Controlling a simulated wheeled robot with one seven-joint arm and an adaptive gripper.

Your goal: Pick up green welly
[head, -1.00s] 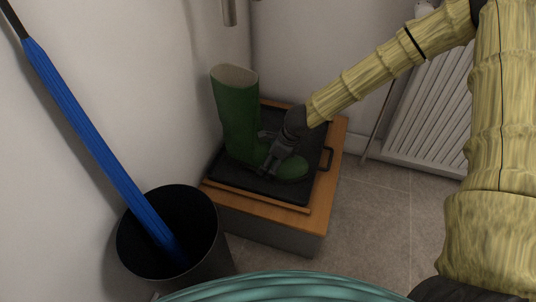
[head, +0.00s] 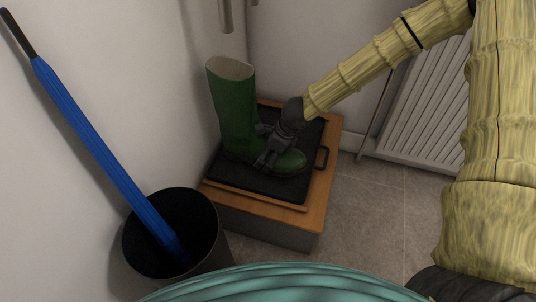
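The green welly (head: 235,115) stands upright in a black boot tray (head: 248,184) on a low wooden-topped bench (head: 275,217). Its shaft is at the left and its toe points right. My gripper (head: 265,150) reaches in from the upper right, with its fingers at the welly's foot, around the instep. The fingers seem to straddle the foot, but part of them is hidden against the boot, and I cannot tell whether they press on it.
A dark bin (head: 208,240) holding a blue umbrella (head: 95,150) stands at the front left. A white radiator (head: 425,105) is on the right wall. Walls close off the back and left. Tiled floor (head: 375,205) is clear right of the bench.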

